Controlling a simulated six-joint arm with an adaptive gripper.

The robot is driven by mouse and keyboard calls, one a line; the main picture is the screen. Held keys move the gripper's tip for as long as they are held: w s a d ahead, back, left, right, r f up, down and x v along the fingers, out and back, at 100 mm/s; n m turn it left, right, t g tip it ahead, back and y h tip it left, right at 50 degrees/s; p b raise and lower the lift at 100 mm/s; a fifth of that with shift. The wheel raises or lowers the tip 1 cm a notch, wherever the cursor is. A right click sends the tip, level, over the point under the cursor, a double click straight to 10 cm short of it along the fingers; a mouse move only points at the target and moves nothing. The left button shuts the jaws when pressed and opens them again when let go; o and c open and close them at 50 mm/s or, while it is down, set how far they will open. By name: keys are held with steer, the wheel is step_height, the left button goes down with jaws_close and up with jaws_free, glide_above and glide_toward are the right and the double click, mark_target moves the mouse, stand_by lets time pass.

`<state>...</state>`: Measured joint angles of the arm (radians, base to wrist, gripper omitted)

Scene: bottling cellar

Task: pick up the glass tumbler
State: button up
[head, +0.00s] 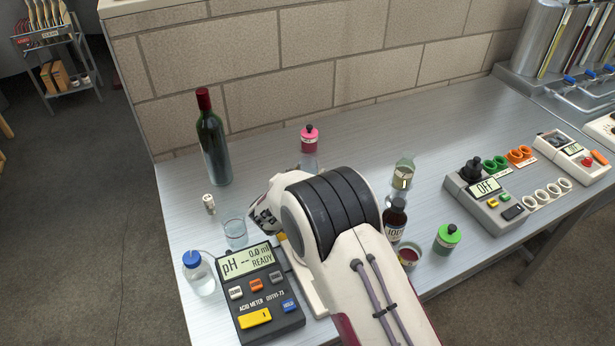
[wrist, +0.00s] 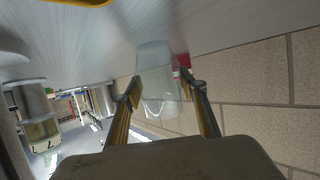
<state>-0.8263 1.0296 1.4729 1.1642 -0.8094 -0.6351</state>
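In the wrist view, a clear glass vessel (wrist: 155,62) that looks like a tumbler is in front of my gripper (wrist: 162,88). The fingers are apart, one on each side of the glass; I cannot see a firm contact. The table is at the top of this view. In the head view, my arm's wrist covers the fingers. There, a clear, bluish glass tumbler (head: 235,233) stands left of my wrist, behind the pH meter. I cannot tell whether both views show the same glass.
The pH meter (head: 259,291) and a blue-capped bottle (head: 200,277) stand at front left. A wine bottle (head: 214,150) stands behind them, near the brick wall (head: 243,66).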

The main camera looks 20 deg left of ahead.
steer(key=c, duration=0.4)
steer(key=shift+o, duration=0.2)
step_height(320, 180, up, 10)
stand_by(0.5)
